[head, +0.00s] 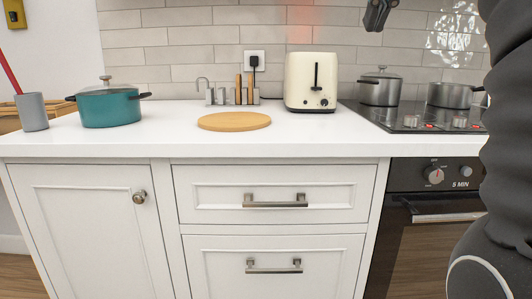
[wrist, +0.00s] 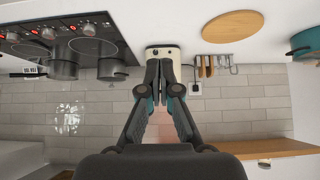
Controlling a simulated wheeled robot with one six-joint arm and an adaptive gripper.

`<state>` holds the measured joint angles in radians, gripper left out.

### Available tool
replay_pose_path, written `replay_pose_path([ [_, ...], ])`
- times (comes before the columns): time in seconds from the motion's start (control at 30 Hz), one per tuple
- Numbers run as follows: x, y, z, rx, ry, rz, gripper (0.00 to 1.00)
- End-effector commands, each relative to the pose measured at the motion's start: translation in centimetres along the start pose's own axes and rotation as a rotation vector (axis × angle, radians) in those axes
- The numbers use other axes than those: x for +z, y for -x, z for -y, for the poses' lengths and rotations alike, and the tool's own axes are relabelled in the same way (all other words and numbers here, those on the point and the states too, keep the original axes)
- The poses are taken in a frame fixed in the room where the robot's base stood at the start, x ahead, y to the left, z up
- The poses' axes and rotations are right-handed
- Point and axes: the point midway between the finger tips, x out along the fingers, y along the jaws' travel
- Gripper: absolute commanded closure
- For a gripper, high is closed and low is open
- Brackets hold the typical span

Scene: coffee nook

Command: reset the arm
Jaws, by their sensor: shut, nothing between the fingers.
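The rest of the arm fills the right edge of the head view and hides part of the hob side.
A white counter (head: 150,145) holds a teal pot (head: 108,107), a grey cup (head: 32,111), a round wooden board (head: 234,121) and a small utensil rack (head: 222,96). Two steel pots, one lidded (head: 380,88) and one open (head: 452,95), stand on the black hob (head: 408,117). Drawers are shut below.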

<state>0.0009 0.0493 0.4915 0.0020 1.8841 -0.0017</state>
Motion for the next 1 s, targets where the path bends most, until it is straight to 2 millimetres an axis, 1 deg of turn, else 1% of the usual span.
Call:
replay_pose_path([
  [0.1, -1.0, -1.5, 0.1, -0.002, 0.002, -0.018, 1.00],
  [0.27, -1.9, -4.5, 0.1, -0.002, 0.002, -0.014, 1.00],
  [0.4, -2.1, -7.0, 0.0, -0.001, 0.000, -0.003, 1.00],
  [0.57, -1.7, -10.3, 0.0, 0.000, -0.001, 0.013, 1.00],
  [0.67, -0.6, -12.8, -0.1, 0.001, -0.002, 0.030, 1.00],
  [0.7, 0.1, -13.9, -0.1, 0.001, -0.002, 0.038, 1.00],
  [0.77, 1.2, -15.4, -0.1, 0.001, -0.002, 0.047, 1.00],
  [0.87, 3.5, -17.8, -0.1, 0.001, -0.002, 0.066, 1.00],
  [0.97, 6.4, -19.9, -0.1, 0.001, -0.002, 0.083, 1.00],
  [1.0, 7.6, -20.7, -0.1, 0.001, -0.002, 0.091, 1.00],
])
